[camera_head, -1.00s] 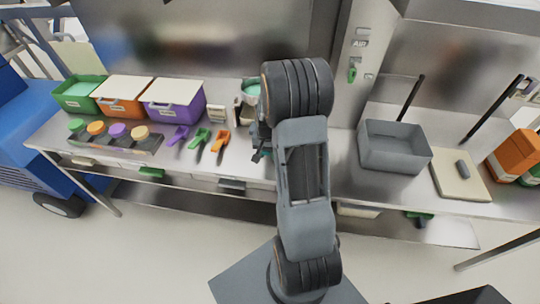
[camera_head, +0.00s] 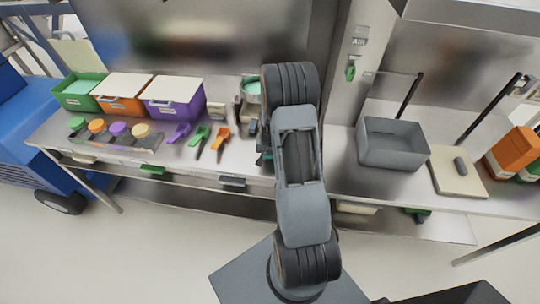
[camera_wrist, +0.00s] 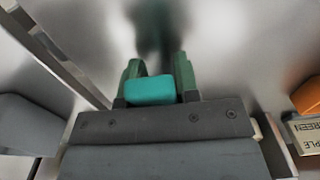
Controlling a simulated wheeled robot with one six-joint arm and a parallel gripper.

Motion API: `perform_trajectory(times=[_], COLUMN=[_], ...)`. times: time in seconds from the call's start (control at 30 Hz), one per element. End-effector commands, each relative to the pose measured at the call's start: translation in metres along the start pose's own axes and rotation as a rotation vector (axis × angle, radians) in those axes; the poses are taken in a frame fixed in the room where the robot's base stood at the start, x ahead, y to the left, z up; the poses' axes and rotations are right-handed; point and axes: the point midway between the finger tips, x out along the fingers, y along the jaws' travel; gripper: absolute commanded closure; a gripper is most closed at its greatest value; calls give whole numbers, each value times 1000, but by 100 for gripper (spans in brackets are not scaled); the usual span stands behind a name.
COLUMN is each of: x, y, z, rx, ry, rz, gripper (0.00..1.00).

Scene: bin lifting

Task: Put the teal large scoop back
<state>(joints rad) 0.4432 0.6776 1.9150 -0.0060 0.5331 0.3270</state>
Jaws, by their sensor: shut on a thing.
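My gripper (camera_wrist: 154,84) is shut on a teal block-shaped part (camera_wrist: 150,90), which looks like the handle of the teal large scoop. The green fingers stand on either side of it. The rest of the scoop is hidden from the wrist view. Below is bare, shiny metal with a dark blurred shadow. In the head view my arm hides most of the gripper, and only a bit of dark teal shows at its left edge. A purple scoop (camera_head: 180,132), a green scoop (camera_head: 200,138) and an orange scoop (camera_head: 221,140) lie on the steel bench (camera_head: 240,165) to the left.
Green (camera_head: 82,98), orange (camera_head: 122,106) and purple (camera_head: 172,108) bins stand at the back left. Small coloured-lidded jars (camera_head: 118,130) stand before them. A grey bin (camera_head: 391,150) and a pale board (camera_head: 458,182) are right of my arm. A tub (camera_head: 252,92) stands behind it.

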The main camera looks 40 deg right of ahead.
Motion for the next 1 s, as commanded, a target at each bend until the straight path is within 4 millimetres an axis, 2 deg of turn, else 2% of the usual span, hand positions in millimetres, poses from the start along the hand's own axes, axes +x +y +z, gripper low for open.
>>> perform_trajectory(times=[0.13, 0.17, 0.4, 0.63, 0.77, 1.0], x=[5, 3, 3, 2, -5, -46], y=[0, 0, 0, 0, 0, 0], z=[0, 0, 0, 0, 0, -1], rx=[0, 0, 0, 0, 0, 0], ry=[0, 0, 0, -1, 2, 4], rz=[0, 0, 0, 0, -1, -1], gripper=[92, 68, 45, 45, 45, 45])
